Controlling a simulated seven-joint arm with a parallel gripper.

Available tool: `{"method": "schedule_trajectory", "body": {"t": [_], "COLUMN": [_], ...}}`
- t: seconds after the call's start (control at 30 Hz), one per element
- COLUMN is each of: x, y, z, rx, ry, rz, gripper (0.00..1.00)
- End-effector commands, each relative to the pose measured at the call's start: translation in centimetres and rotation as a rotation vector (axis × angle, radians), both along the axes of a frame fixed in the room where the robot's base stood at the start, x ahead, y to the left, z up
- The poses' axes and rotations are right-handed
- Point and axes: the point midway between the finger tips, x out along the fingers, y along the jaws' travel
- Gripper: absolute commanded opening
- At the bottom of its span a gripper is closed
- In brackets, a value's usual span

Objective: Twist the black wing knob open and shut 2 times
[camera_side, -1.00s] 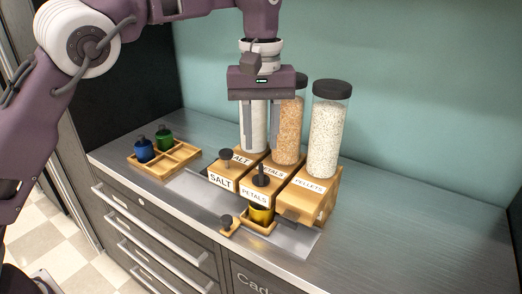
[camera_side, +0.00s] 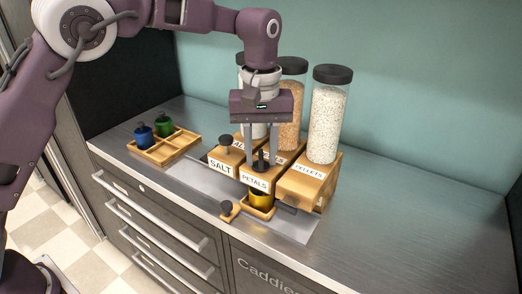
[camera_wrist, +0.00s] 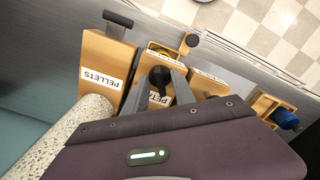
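The PETALS dispenser (camera_side: 255,180) is a wooden block with a clear tube of orange-brown bits behind it. A black knob (camera_side: 261,160) stands upright on its top, and it also shows in the wrist view (camera_wrist: 160,76). My gripper (camera_side: 261,163) points straight down over this dispenser. Its two grey fingers are apart, one on each side of the knob, and a gap seems to show between fingers and knob. A gold cup (camera_side: 259,201) sits under the front of the dispenser, partly hidden.
The SALT dispenser (camera_side: 220,168) with its own black knob (camera_side: 225,141) is close on the left. The PELLETS dispenser (camera_side: 307,180) is close on the right. A small wooden piece with a black top (camera_side: 227,210) lies in front. A wooden tray (camera_side: 180,150) holds blue and green bottles. The counter's right side is clear.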

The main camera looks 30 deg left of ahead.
Motion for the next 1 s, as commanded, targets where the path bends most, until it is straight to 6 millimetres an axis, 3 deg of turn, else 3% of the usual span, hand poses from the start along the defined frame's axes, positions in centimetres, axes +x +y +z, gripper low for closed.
{"method": "schedule_trajectory", "body": {"t": [0.1, 0.27, 0.67, 1.0], "x": [0.01, 0.01, 0.00, -0.03], "y": [-0.01, -0.01, -0.02, -0.01], "z": [0.01, 0.03, 0.05, 0.04], "rx": [0.000, 0.000, -0.001, -0.002], "ry": [0.000, 0.000, -0.001, 0.001], "rz": [0.000, 0.000, -0.030, -0.249], "gripper": [0.29, 0.00, 0.00, 0.00]}}
